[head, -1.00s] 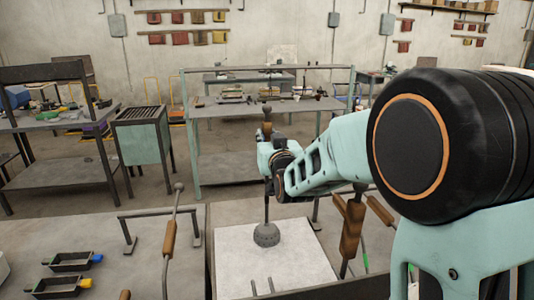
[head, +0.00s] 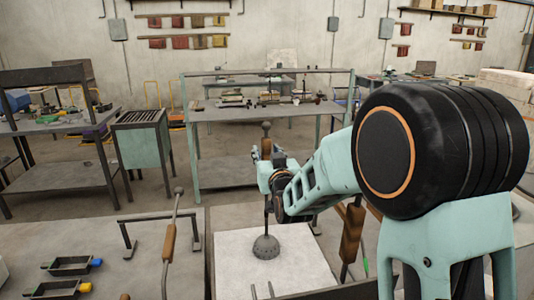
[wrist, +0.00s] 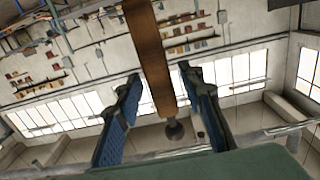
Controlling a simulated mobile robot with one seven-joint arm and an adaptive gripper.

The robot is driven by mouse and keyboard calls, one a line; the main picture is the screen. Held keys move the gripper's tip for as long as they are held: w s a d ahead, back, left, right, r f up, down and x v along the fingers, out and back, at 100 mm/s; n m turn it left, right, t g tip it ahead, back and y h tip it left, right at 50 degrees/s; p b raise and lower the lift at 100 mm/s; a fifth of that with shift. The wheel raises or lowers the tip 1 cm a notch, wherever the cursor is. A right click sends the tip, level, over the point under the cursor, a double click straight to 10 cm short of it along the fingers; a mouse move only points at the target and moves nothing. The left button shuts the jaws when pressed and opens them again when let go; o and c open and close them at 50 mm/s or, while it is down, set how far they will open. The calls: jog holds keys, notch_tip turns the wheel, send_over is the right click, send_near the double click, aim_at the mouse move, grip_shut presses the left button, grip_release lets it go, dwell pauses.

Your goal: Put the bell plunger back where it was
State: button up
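The bell plunger stands upright, its grey perforated bell (head: 265,247) at the white board, apparently resting on it. Its rod rises to a wooden handle and a round knob (head: 266,126) at the top. My gripper (head: 267,172) is around the handle, below the knob. In the wrist view the wooden handle (wrist: 158,60) runs between the two blue finger pads, and the knob (wrist: 175,130) shows beyond its end. The gripper (wrist: 161,78) looks open, with a narrow gap on each side of the handle. In the head view the gripper hides part of the handle.
The white board (head: 232,262) has two small prongs at its front. A wooden-handled rod (head: 170,238) and a low stand (head: 125,236) are to the left. Small black trays (head: 70,265) lie farther left. Another wooden-handled tool (head: 351,232) is close on the right.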

jog(key=shift+r, duration=0.2)
jog(key=b+v, duration=0.2)
jog(key=v, duration=1)
